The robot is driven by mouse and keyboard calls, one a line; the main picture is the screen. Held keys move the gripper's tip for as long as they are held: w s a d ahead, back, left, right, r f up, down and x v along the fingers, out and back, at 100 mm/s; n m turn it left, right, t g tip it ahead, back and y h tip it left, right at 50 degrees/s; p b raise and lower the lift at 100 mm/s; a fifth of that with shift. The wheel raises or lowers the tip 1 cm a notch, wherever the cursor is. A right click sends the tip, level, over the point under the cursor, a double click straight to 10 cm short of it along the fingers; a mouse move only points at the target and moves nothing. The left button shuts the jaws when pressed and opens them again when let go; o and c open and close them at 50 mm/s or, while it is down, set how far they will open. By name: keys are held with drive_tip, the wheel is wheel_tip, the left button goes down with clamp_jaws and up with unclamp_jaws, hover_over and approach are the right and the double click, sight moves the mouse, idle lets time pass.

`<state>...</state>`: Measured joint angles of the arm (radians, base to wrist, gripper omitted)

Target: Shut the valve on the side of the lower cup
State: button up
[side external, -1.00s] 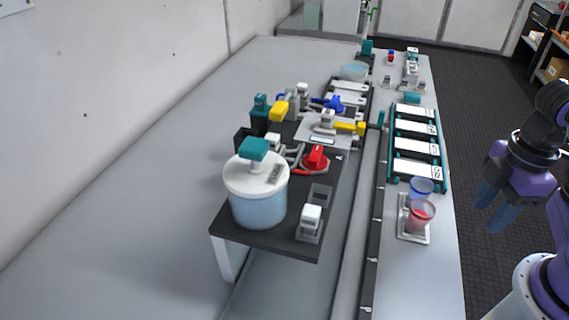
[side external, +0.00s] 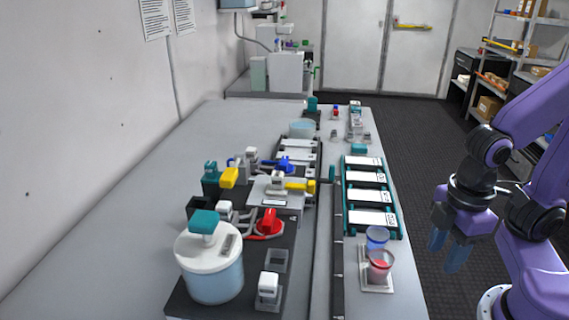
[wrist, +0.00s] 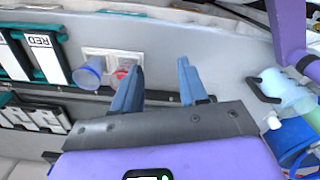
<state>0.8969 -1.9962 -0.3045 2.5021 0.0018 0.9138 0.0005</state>
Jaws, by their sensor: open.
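Two small cups stand on a light square tray (side external: 375,284) near the right table edge: a blue cup (side external: 376,238) and, lower in the picture, a cup with red contents (side external: 380,266). A large white-lidded jar (side external: 212,275) with a teal knob stands at the near end of the black platform. A red valve handle (side external: 268,222) sits behind it, beside grey tubing. I cannot tell which vessel is the lower cup or which valve is on its side. My gripper (side external: 447,252) is open and empty, right of the tray; the wrist view also shows it open (wrist: 160,75).
A blue handle (side external: 285,165) and yellow handles (side external: 298,187) sit farther back on the platform. A teal rack (side external: 372,200) with white labelled plates lies behind the cups. A pale bowl (side external: 302,129) stands at the back. The left table surface is clear.

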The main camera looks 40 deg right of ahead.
drive_tip(key=w+a+r+m, duration=0.5)
drive_tip(key=w+a+r, duration=0.15)
drive_tip(key=w, duration=0.35)
wheel_tip(320, 180, up, 15)
drive_tip(key=m, duration=1.7)
hover_over(284, 160)
drive_tip(key=shift+f, duration=8.9)
clamp_jaws()
